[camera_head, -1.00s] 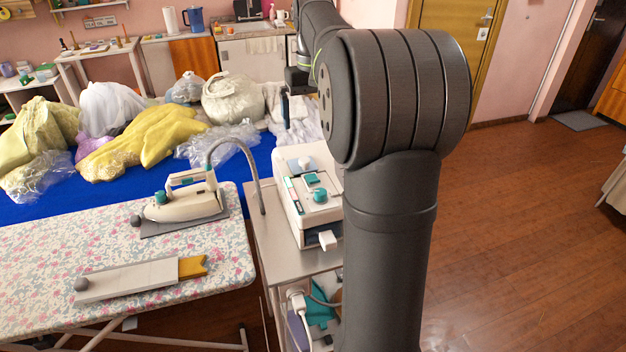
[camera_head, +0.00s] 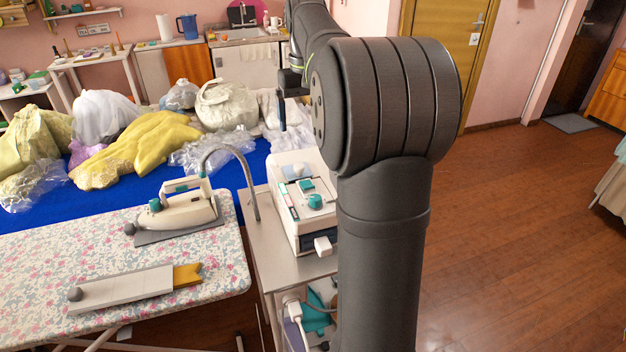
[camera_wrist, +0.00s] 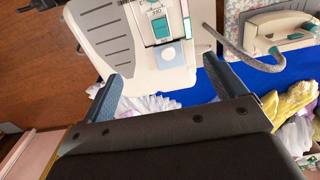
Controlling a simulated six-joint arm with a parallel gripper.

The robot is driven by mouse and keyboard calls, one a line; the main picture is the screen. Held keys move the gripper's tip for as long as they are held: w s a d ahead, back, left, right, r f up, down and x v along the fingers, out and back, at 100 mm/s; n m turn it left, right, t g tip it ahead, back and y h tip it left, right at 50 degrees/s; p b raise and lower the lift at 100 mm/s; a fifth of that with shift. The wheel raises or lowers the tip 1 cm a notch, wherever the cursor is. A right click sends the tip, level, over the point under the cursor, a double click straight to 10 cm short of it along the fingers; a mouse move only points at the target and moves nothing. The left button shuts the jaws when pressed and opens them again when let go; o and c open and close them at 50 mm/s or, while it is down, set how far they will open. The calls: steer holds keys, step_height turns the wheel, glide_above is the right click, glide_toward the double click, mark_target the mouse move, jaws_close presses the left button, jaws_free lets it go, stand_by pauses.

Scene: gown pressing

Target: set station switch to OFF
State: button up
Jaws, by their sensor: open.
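The pressing station is a pale box (camera_head: 289,226) on a metal cart, with a teal knob (camera_head: 315,201) and a teal switch (camera_head: 305,186) on top. In the wrist view the station (camera_wrist: 105,45) fills the upper middle, with a teal rocker switch (camera_wrist: 161,28) on its panel. The switch's position is too small to tell. My gripper (camera_wrist: 164,85) is open and empty, its two fingers spread below the station's edge in that view. In the head view my arm hides part of the gripper; a dark finger (camera_head: 281,114) shows behind the station, apart from it.
A steam iron (camera_head: 185,210) rests on a floral ironing board (camera_head: 120,247) at left, and a grey hose (camera_head: 250,185) rises beside the station. Bagged garments (camera_head: 145,145) lie on a blue surface behind. The wooden floor at right is clear.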

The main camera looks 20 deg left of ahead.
mark_target(305, 183)
steer(key=shift+w+a, duration=0.5)
steer(key=shift+a, duration=0.05)
steer(key=c, duration=0.7)
steer(key=shift+f, duration=0.25)
steer(key=shift+c, duration=0.3)
step_height(305, 183, down, 17)
steer(key=shift+s+r, duration=0.1)
